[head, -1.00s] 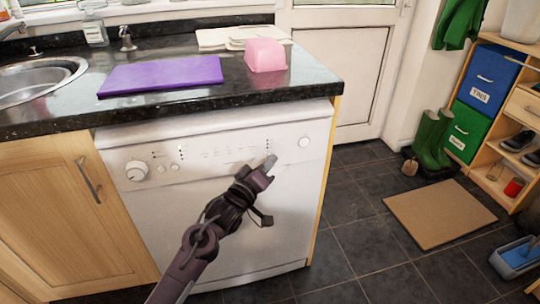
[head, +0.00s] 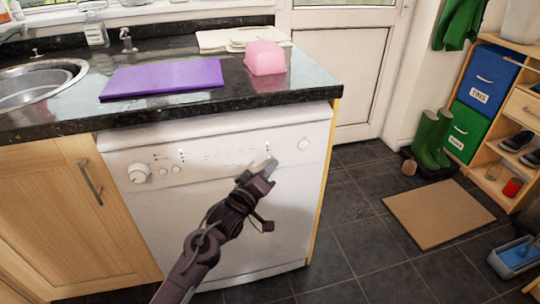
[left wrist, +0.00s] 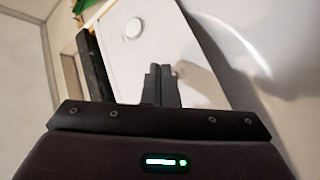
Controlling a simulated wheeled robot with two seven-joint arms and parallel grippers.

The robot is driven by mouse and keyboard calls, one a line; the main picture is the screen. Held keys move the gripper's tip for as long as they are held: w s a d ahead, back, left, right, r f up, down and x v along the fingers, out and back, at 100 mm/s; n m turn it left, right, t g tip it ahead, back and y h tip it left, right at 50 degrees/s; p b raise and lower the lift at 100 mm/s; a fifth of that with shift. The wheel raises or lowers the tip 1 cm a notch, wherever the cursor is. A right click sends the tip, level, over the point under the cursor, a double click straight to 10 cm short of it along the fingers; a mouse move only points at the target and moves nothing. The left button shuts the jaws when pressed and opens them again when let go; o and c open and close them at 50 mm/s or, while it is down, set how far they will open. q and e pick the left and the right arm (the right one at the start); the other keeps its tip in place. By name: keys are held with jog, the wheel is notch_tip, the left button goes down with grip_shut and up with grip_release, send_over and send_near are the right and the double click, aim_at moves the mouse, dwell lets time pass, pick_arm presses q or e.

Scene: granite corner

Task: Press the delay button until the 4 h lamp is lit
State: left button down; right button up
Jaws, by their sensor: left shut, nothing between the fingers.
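The white appliance (head: 210,220) under the counter has a control panel (head: 215,152) along its top front. A round dial (head: 139,173) is on the panel's left. A round white button (head: 304,144) is at its right end and also shows in the left wrist view (left wrist: 133,28). Small marks and buttons lie between them, too small to read. I cannot tell which is the delay button or whether a lamp is lit. My left gripper (head: 270,164) is shut and empty, its tips at the panel's right part, left of the round button. Contact is unclear. The closed fingers (left wrist: 160,75) show in the left wrist view.
The dark granite counter (head: 50,122) overhangs the appliance, carrying a purple board (head: 162,77) and a pink tub (head: 265,57). A wooden cupboard door (head: 60,215) is to the left. Tiled floor (head: 350,230) is open to the right, with a brown mat (head: 438,213).

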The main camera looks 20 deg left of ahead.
pick_arm(q)
jog(key=s+d+p, duration=0.1)
jog(key=s, duration=0.1)
jog(key=s+d+p, duration=0.1)
jog(key=s+d, duration=0.1)
jog(key=shift+s+p, duration=0.1)
jog(key=shift+p, duration=0.2)
dwell(0.3)
jog(key=shift+a, duration=0.1)
dwell(0.5)
